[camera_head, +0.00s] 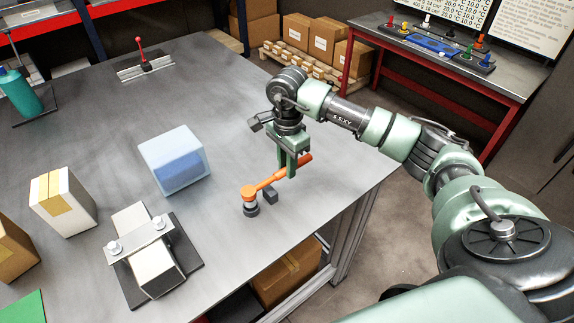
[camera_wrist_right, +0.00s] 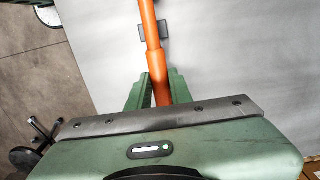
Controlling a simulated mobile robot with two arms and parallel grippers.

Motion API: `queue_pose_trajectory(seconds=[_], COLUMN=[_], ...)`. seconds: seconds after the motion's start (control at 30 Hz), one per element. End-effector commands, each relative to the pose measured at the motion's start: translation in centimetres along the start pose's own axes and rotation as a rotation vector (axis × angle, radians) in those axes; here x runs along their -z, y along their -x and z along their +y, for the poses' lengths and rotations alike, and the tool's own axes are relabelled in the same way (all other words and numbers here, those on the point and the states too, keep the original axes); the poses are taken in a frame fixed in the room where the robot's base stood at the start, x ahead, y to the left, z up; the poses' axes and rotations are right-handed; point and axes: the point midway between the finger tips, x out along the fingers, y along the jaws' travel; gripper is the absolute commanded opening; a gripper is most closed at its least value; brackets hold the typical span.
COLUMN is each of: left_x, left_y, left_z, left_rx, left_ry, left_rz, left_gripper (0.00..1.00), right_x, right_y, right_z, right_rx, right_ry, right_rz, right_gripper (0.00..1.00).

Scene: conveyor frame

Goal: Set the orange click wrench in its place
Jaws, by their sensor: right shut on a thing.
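The orange click wrench (camera_head: 265,184) is at the right part of the grey table, its round head with a dark socket end pointing left and toward the front. My right gripper (camera_head: 288,168) is shut on its handle from above. In the right wrist view the handle (camera_wrist_right: 151,32) runs up between the two green fingers (camera_wrist_right: 158,88). A small dark block (camera_head: 271,196) stands on the table beside the handle. In the wrist view this block (camera_wrist_right: 143,31) shows on both sides of the handle. I cannot tell whether the wrench touches it. My left gripper is not in view.
A clamped white block on a dark plate (camera_head: 190,270), a translucent blue box (camera_head: 175,160) and a white carton with yellow tape (camera_head: 77,213) stand to the left. A red lever (camera_head: 140,50) is at the back. The table's right edge (camera_head: 365,205) is close to the wrench.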

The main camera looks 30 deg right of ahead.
Motion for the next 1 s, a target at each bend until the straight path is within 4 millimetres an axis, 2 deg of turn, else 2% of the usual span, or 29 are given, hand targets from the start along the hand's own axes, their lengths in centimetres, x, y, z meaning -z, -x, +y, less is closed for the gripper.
queue_pose_trajectory(seconds=[1.0], left_x=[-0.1], left_y=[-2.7], left_z=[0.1], left_rx=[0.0], left_ry=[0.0], left_rz=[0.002], left_gripper=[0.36], right_x=[0.0], right_y=[-2.8], right_z=[0.0], right_rx=[0.001], right_ry=[0.0], right_rz=[-0.001], right_gripper=[0.0])
